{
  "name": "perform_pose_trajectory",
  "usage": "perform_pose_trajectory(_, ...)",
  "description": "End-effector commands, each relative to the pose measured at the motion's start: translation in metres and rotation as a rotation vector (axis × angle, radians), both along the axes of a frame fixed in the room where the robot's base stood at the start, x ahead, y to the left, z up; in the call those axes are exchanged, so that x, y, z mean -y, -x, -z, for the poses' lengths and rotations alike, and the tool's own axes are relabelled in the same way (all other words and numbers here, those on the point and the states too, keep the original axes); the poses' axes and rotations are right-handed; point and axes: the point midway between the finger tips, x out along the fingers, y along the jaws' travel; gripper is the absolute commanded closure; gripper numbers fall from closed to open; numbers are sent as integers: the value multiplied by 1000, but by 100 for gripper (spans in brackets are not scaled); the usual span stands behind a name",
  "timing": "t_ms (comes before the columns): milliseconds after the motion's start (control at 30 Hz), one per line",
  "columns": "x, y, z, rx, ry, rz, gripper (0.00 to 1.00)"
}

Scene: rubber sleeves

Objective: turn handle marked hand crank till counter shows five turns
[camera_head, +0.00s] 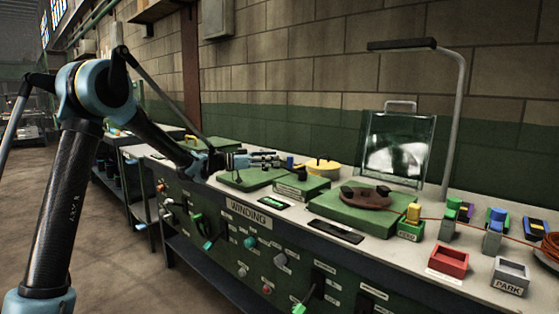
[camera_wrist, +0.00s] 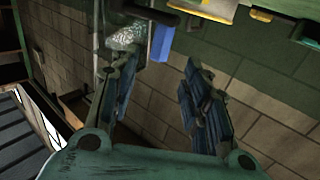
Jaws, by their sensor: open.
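My gripper (camera_head: 274,160) is open and empty at the end of my arm, above a green base plate (camera_head: 250,180) on the bench. In the wrist view its two fingers (camera_wrist: 160,75) are spread apart. The blue piece also shows in the wrist view (camera_wrist: 161,42), apart from the fingers, near a dark bar. No label reading hand crank is legible. A small display (camera_head: 273,202) glows green; its figures are unreadable.
A brown disc (camera_head: 366,198) with black knobs sits on a green block. A dark panel (camera_head: 335,231) lies in front. A clear screen (camera_head: 395,150) and lamp post (camera_head: 455,120) stand behind. Red (camera_head: 447,262) and grey (camera_head: 510,274) trays are at right. Knobs line the "WINDING" front panel.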

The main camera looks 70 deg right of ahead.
Motion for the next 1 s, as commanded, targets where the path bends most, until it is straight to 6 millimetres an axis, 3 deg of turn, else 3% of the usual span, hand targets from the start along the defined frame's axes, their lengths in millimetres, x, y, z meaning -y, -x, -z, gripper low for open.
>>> perform_pose_trajectory(100, -11, -17, 0, 0, 0, -2, 57)
perform_pose_trajectory(300, -23, -33, 0, -1, 1, -1, 57)
perform_pose_trajectory(667, -25, -36, 0, -1, 1, 0, 57)
perform_pose_trajectory(867, -34, -36, -1, -1, -1, -35, 100)
perform_pose_trajectory(1000, -56, -38, -3, 1, -2, -123, 100)
